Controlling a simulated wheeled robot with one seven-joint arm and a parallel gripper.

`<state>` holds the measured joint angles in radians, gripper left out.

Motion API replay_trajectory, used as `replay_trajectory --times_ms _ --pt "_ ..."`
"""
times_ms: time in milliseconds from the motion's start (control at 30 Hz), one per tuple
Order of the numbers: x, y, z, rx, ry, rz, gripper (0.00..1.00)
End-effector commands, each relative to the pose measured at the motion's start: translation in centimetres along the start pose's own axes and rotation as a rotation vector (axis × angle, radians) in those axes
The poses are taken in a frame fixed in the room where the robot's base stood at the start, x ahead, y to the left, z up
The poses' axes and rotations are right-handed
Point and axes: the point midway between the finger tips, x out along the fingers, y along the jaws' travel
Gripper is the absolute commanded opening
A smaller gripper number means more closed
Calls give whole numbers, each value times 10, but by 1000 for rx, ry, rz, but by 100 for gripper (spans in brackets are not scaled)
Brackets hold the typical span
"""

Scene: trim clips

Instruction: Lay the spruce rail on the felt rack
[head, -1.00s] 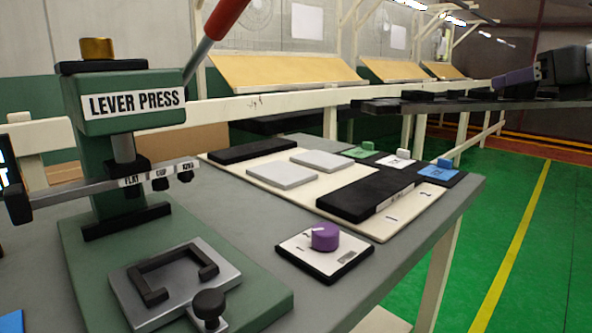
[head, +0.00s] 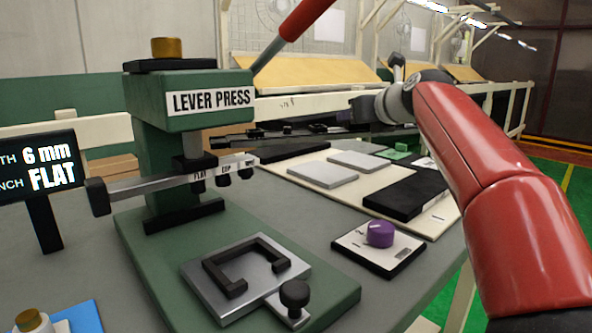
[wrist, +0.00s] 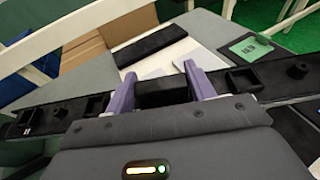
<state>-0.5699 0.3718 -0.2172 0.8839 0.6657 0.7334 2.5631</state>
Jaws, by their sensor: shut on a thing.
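My gripper is shut on a long dark rail, which lies across its purple fingers (wrist: 162,90) in the wrist view. The rail (wrist: 62,115) has square sockets and round knobs along its top. In the head view the rail (head: 290,135) is held level above the back of the table, its left end close beside the lever press. The fingers are hidden there by my arm. I cannot tell from its colour that it is the spruce one. A cream board (head: 322,197) carries two dark, felt-like pads, one in front (head: 407,193) and one behind; they may be the felt rack.
The green lever press (head: 190,100) stands left of the rail, its red handle (head: 305,20) reaching up above. Two grey plates (head: 322,174) lie on the board. A purple knob (head: 380,234) sits in front. A green tag block (head: 397,153) stands at the back.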

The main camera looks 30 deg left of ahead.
Motion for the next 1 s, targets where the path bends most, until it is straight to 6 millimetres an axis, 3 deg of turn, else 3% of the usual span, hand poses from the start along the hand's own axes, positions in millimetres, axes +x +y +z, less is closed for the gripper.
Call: replay_trajectory --times_ms 300,567,733,1000 --pt "18 3 -51 3 0 -5 23" --pt "24 2 -71 1 -1 -6 23" --pt "31 3 -95 2 0 -6 23" --pt "32 3 -96 1 -1 -5 23"
